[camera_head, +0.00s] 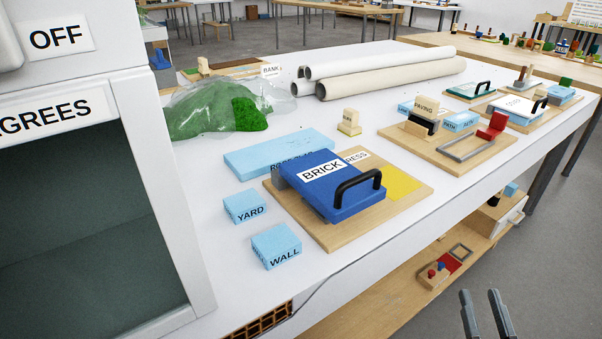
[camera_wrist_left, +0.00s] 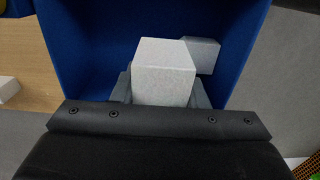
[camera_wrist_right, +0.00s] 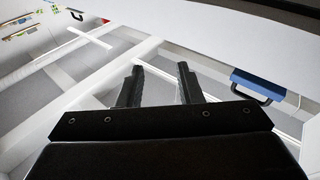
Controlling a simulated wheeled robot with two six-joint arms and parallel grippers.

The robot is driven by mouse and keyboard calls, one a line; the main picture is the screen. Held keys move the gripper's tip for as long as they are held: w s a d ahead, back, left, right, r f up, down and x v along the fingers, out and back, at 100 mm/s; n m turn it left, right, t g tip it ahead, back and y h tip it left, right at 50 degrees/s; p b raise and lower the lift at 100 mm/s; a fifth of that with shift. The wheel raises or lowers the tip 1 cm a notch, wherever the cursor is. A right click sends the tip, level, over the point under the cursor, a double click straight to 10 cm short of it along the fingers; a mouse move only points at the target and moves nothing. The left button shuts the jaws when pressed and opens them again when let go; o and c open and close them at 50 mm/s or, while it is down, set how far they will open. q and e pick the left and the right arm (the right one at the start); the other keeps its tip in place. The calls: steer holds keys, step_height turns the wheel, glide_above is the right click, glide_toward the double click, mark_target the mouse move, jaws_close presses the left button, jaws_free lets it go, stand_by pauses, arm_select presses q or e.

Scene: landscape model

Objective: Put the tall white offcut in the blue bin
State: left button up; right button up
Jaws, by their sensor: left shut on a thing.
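In the left wrist view my left gripper (camera_wrist_left: 165,88) is shut on a white block (camera_wrist_left: 165,70), which looks like the tall white offcut. Its near end faces the camera, so its full length is hidden. The block is over or inside the blue bin (camera_wrist_left: 75,45), whose blue walls stand around it. A second, greyer block (camera_wrist_left: 203,56) lies in the bin just behind it on the right. Whether the two touch, I cannot tell. My right gripper (camera_head: 483,303) is open and empty past the bench's front edge; its spread fingers also show in the right wrist view (camera_wrist_right: 160,84).
A white bench holds a blue BRICK press (camera_head: 330,190) on a board, light-blue blocks YARD (camera_head: 245,208) and WALL (camera_head: 277,246), and paper rolls (camera_head: 385,75). A white cabinet (camera_head: 190,240) stands at left. A pale piece (camera_wrist_left: 8,88) lies on wood left of the bin.

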arm_select(q)
steer(key=o, duration=1)
